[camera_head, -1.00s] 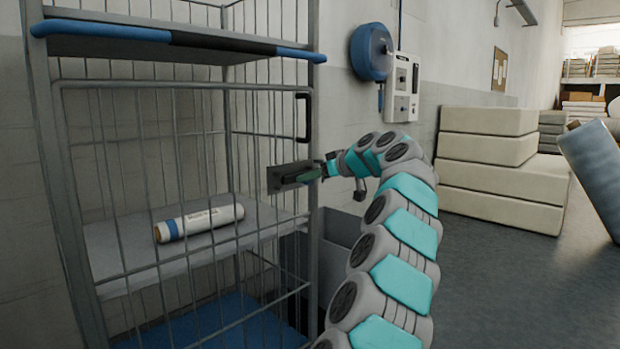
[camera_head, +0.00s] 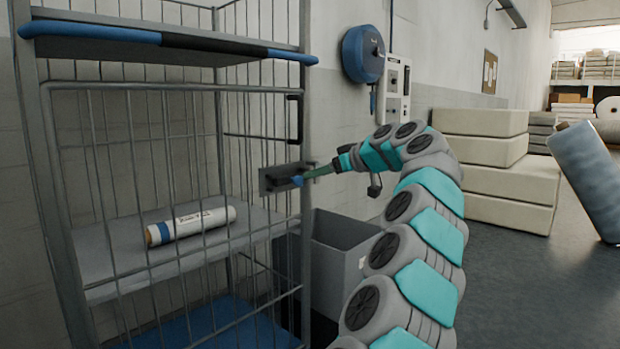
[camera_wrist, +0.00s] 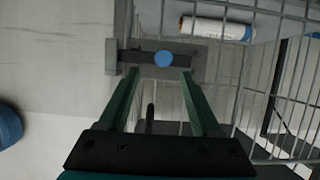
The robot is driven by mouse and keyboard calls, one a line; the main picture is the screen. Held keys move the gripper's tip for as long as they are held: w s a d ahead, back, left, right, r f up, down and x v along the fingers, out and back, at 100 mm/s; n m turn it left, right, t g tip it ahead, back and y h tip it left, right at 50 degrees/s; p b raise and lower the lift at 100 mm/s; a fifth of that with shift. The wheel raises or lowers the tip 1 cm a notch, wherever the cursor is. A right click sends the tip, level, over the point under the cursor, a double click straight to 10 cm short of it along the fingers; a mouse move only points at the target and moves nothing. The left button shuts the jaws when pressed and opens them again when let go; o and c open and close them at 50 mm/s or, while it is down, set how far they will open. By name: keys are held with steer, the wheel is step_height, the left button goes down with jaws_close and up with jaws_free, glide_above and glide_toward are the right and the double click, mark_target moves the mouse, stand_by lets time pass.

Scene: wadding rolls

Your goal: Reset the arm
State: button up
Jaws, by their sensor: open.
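My gripper (camera_head: 311,173) is open and empty, just in front of the latch on the wire cage door. In the wrist view its two green fingers (camera_wrist: 160,78) are spread, with the latch's blue knob (camera_wrist: 164,59) beyond and between their tips. The latch plate (camera_head: 270,180) is grey with a dark bar, and it also shows in the wrist view (camera_wrist: 197,64). Whether a fingertip touches the latch cannot be told. My arm curves in from the lower right. The wire cage door (camera_head: 165,88) appears shut.
A white roll with a blue band (camera_head: 192,224) lies on the cage shelf (camera_head: 100,262). A grey bin (camera_head: 340,240) stands beside the cage. A blue reel (camera_head: 362,54) and control box (camera_head: 397,90) hang on the wall. Stacked pale blocks (camera_head: 490,180) stand right; the floor before them is clear.

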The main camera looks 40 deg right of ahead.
steer(key=shift+s+r, duration=0.2)
steer(key=shift+s, duration=0.4)
